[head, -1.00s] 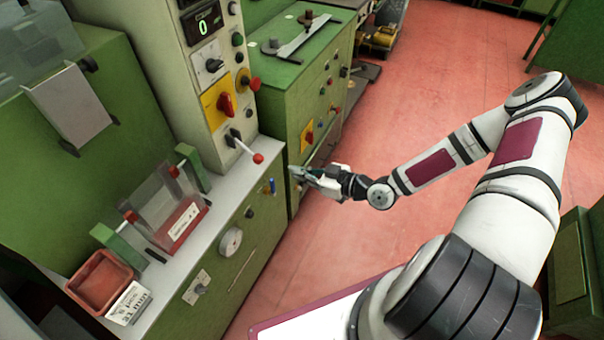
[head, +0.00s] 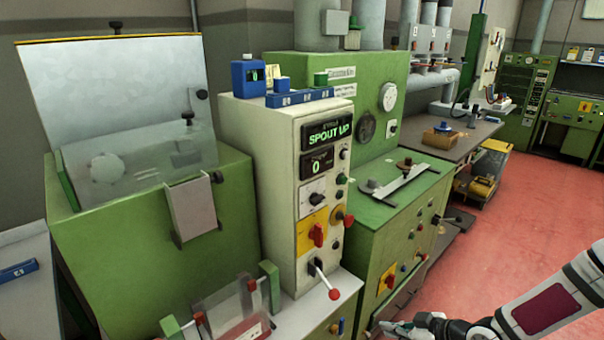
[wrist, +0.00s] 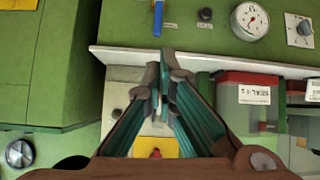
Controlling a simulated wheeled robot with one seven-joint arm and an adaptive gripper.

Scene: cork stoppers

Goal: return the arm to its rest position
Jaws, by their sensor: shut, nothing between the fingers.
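My gripper (head: 392,327) shows at the bottom edge of the head view, low in front of the green machine. My forearm reaches it from the lower right corner. In the wrist view the fingers of my gripper (wrist: 160,90) are closed together with nothing between them. Beyond the fingertips are a pale ledge and the green front panel (wrist: 200,35). No contact with the panel shows. Most of my arm is outside the head view.
A control box (head: 306,190) with a display reading "SPOUT UP" and a red-knobbed lever (head: 333,293) stands left of my gripper. A green cabinet (head: 400,225) is behind it. A clear-walled red box (wrist: 245,105) shows in the wrist view. Red floor (head: 480,262) is open at right.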

